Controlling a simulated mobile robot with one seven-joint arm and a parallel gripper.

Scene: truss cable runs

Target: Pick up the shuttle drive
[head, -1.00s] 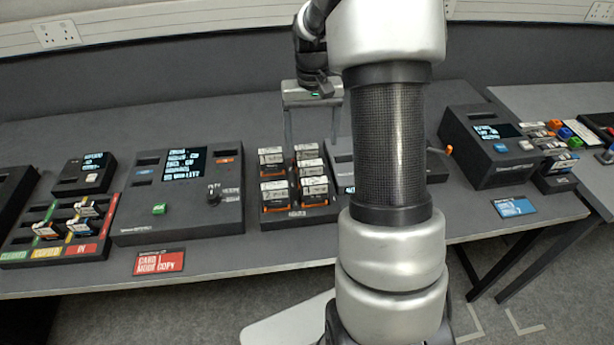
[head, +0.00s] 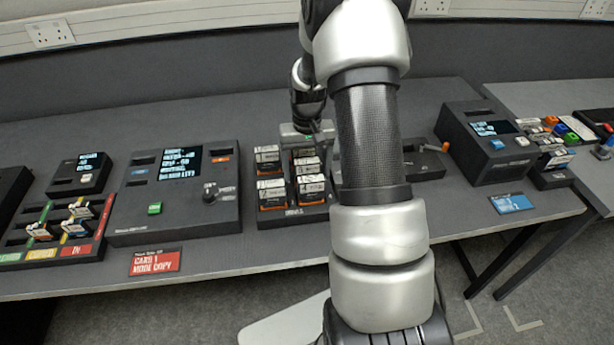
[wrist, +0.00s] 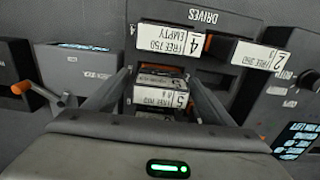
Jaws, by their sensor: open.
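Several labelled shuttle drives stand in a dark rack marked DRIVES (wrist: 203,16). The pictures do not show which is called the shuttle drive. My gripper (wrist: 157,82) is open, its two fingers reaching down on either side of a drive labelled 5 (wrist: 160,97), with no grip on it visible. A drive labelled 4, "EMPTY" (wrist: 170,42), and one labelled 2 (wrist: 260,56) stand beyond it in the wrist view. In the head view my gripper (head: 308,148) is over the right column of the rack (head: 292,212), and its fingertips are largely hidden.
A console with a screen and knob (head: 175,190) stands left of the rack. A low box with an orange-tipped lever (head: 425,165) is at its right, partly behind my arm. A tray with coloured lanes (head: 70,250) is far left. The bench behind is clear.

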